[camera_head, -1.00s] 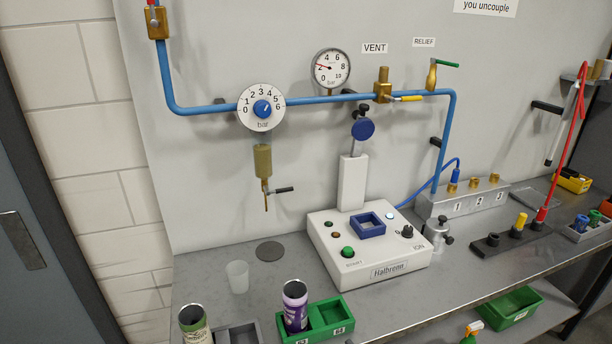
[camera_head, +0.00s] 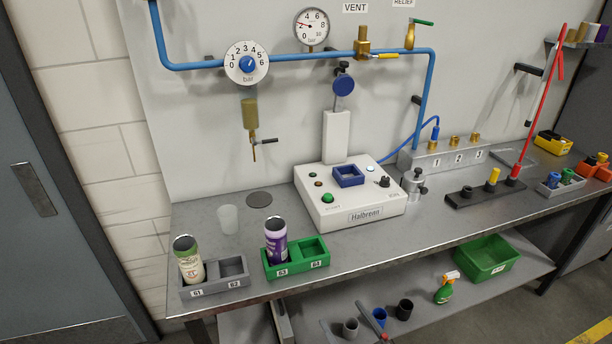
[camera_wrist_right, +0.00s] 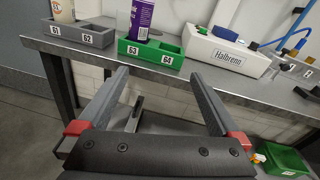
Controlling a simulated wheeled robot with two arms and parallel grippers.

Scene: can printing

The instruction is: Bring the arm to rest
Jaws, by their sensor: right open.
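My right gripper (camera_head: 318,304) is low in the head view, in front of the bench's front edge. In the right wrist view its two grey fingers (camera_wrist_right: 160,73) are spread apart with nothing between them. They point toward the bench and stay clear of the trays. My left gripper is not in view.
The steel bench (camera_head: 370,240) carries a grey tray (camera_head: 215,290) with a green-white can (camera_head: 190,262), a green tray (camera_head: 300,268) with a purple can (camera_head: 276,242), and the white Halbrenn machine (camera_head: 345,205). A green bin (camera_head: 485,258) and spray bottle (camera_head: 446,290) are below.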

